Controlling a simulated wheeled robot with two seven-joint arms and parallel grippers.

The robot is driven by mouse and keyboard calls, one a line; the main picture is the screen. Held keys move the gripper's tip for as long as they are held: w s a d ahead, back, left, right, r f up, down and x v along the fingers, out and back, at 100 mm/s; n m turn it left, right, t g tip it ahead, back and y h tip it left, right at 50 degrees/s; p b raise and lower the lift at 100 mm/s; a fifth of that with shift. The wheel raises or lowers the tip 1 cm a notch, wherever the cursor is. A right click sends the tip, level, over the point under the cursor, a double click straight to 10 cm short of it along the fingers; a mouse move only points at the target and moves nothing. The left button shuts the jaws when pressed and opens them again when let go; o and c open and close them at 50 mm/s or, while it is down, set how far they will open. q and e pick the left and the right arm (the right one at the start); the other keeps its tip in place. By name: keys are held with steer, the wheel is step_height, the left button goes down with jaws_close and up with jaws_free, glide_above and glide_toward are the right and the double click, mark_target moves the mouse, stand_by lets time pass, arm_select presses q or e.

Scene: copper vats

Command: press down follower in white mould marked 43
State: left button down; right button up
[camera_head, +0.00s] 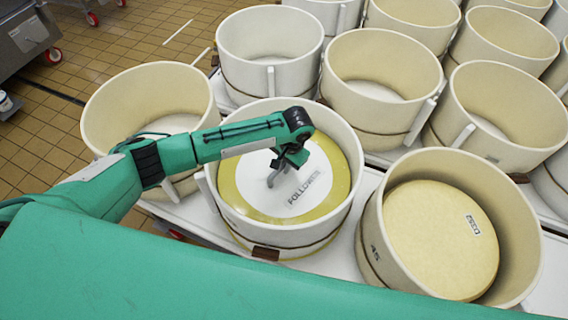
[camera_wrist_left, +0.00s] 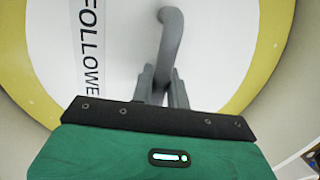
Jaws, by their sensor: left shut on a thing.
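The white mould (camera_head: 303,238) stands at the centre of the head view; I cannot read a 43 on it. The follower (camera_head: 322,192), a white disc with a yellow rim and the word FOLLOWER, lies inside it, below the mould's rim. The follower shows close up in the left wrist view (camera_wrist_left: 225,45). My left gripper (camera_head: 278,170) reaches down into the mould from the left. Its fingers are shut on the follower's grey handle (camera_wrist_left: 172,35). My right gripper is not in view.
An empty mould (camera_head: 110,110) is at the left, partly behind my arm. Several empty moulds crowd the back. Tiled floor (camera_head: 120,55) lies open at the left.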

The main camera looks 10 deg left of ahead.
mark_target(292, 172)
arm_select(q)
steer(key=shift+s+f, duration=0.3)
steer(key=shift+r+p, duration=0.15)
steer(key=shift+p, duration=0.55)
steer(key=shift+w, duration=0.1)
stand_by(0.3)
steer(key=c, duration=1.3)
jaws_free()
steer(key=shift+w+r, duration=0.1)
step_height(292, 172, up, 14)
steer(key=d+b, duration=0.1)
steer(key=d, duration=0.1)
steer(key=shift+w+d+f, duration=0.2)
